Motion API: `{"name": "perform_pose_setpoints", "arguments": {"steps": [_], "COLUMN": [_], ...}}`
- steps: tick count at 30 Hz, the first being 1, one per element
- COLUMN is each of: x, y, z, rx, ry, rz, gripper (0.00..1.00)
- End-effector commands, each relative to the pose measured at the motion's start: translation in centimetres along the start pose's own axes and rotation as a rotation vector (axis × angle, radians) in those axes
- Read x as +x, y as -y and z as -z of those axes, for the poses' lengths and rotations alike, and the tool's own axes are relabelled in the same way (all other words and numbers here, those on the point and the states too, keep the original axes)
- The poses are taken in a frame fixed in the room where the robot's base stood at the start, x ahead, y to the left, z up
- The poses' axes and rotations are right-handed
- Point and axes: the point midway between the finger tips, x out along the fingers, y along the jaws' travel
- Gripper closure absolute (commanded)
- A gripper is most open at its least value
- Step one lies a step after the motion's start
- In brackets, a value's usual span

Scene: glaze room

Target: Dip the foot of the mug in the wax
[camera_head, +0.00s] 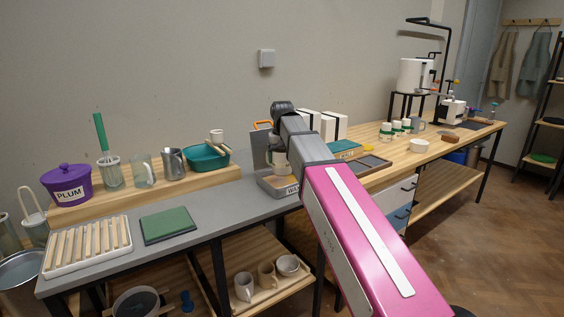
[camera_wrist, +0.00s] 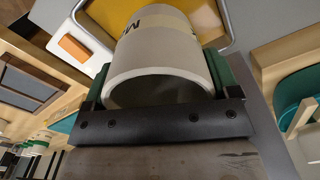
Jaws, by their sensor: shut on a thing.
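My gripper (camera_wrist: 165,85) is shut on a pale grey mug (camera_wrist: 160,50), with a green finger pad on each side of it. In the wrist view the mug's open rim faces the camera, and its foot points away and is hidden. Yellow wax (camera_wrist: 208,18) in a pale-rimmed pan (camera_wrist: 233,22) lies beyond the mug. In the head view the mug (camera_head: 279,160) is partly hidden by my arm, above the labelled wax pan (camera_head: 270,183). I cannot tell whether the foot touches the wax.
A teal bowl (camera_head: 207,158) stands left of the pan on a raised wooden shelf, with a pitcher (camera_head: 173,163) beside it. A green pad (camera_head: 168,225) and a slatted rack (camera_head: 87,246) lie on the grey counter. Bare counter lies between pad and pan.

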Motion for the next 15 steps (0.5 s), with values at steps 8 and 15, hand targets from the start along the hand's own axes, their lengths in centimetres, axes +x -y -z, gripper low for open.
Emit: {"name": "perform_pose_setpoints", "arguments": {"steps": [8, 15], "x": [-2.5, -4.5], "y": [0.0, 0.0], "z": [0.1, 0.1], "rx": [0.0, 0.0], "ry": [-0.001, -0.001], "rz": [0.0, 0.0], "gripper": [0.55, 0.55]}}
